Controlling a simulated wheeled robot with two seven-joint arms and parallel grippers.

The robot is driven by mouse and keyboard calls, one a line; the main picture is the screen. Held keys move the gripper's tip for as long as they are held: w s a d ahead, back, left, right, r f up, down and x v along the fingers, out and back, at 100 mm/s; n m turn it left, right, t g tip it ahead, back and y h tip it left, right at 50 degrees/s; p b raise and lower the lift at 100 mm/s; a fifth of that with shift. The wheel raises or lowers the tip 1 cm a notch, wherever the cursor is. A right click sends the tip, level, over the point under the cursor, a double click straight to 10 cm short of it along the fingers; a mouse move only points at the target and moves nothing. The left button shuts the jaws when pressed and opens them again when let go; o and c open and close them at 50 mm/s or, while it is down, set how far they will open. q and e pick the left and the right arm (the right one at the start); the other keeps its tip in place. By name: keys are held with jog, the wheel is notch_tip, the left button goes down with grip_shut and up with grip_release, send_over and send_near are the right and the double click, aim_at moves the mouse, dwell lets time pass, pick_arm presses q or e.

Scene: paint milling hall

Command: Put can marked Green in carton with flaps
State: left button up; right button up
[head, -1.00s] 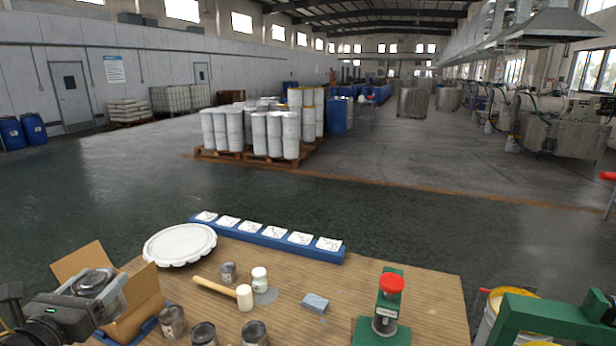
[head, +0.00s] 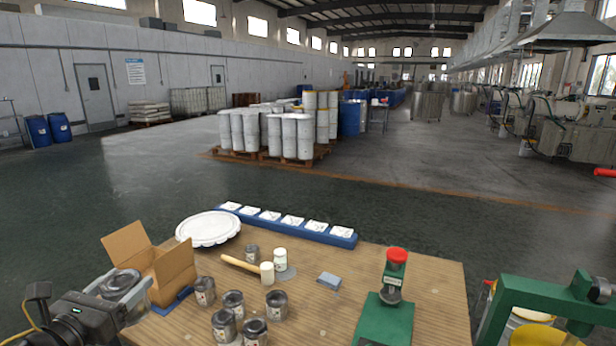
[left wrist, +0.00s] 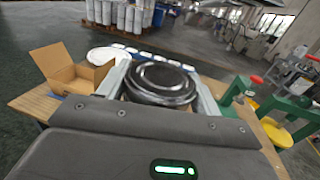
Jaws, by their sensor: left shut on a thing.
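My left gripper (head: 122,290) is shut on a can (head: 120,281) with a dark metal lid, held upright near the table's left front. In the left wrist view the can's lid (left wrist: 160,82) sits between the two fingers. The can's label is hidden, so I cannot tell its marking. The brown carton with flaps (head: 174,272) stands open just beyond and to the right of the gripper in the head view. In the left wrist view the carton (left wrist: 88,77) is ahead and to the left of the can. My right gripper is not in view.
Several similar cans (head: 233,303) stand right of the carton. A mallet (head: 240,264), a white-lidded jar (head: 280,257), a grey block (head: 328,281) and a green device with a red knob (head: 397,256) are on the table (head: 430,310). A white scalloped plate (head: 208,228) lies behind.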

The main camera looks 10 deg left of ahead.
pick_arm(q)
jog(key=shift+m+h, duration=0.4)
jog(key=shift+h, duration=0.2)
jog(key=d+f, duration=0.1)
jog(key=f, duration=0.1)
jog(key=w+d+f+b, duration=0.1)
jog(key=f, duration=0.1)
jog(key=shift+w+d, duration=0.1)
jog(key=shift+d, duration=0.05)
jog(key=s+d+f+m+g+h+b, duration=0.1)
jog(key=d+f+m+h+b, duration=0.1)
jog(key=d+f+b, duration=0.5)
jog(key=s+d+f+m+g+h+b, duration=0.1)
jog(key=d+f+h+b, duration=0.3)
jog(key=d+f, duration=0.5)
notch_tip(320, 180, down, 8)
jog(key=s+m+b, duration=0.1)
jog(key=b, duration=0.1)
jog(key=shift+b, duration=0.4)
